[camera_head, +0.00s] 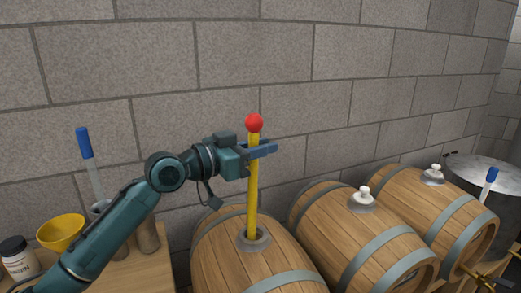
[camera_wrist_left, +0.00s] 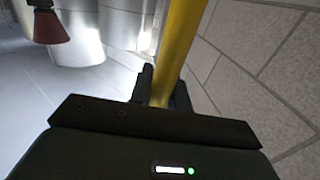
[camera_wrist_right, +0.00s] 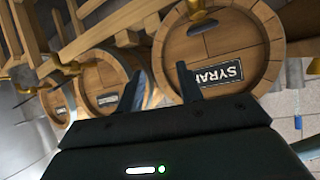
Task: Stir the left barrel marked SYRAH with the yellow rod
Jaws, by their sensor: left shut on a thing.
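The yellow rod (camera_head: 253,190) with a red ball on top stands nearly upright in the open top hole of the left barrel (camera_head: 215,250). Its lower end is hidden inside the barrel. My left gripper (camera_head: 266,150) is shut on the rod a little below the ball. The rod also shows between the fingers in the left wrist view (camera_wrist_left: 178,45). My right gripper (camera_wrist_right: 166,88) is open and empty, in front of the barrels' end faces. The right wrist view shows a SYRAH label (camera_wrist_right: 220,72) on one barrel's end.
The middle barrel (camera_head: 325,225) and the right barrel (camera_head: 410,205) carry white-knobbed stoppers. A wooden table (camera_head: 150,270) at left holds a yellow bowl (camera_head: 60,232) and a dark-lidded jar (camera_head: 17,258). A metal vat (camera_head: 490,175) stands at right. A block wall is close behind.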

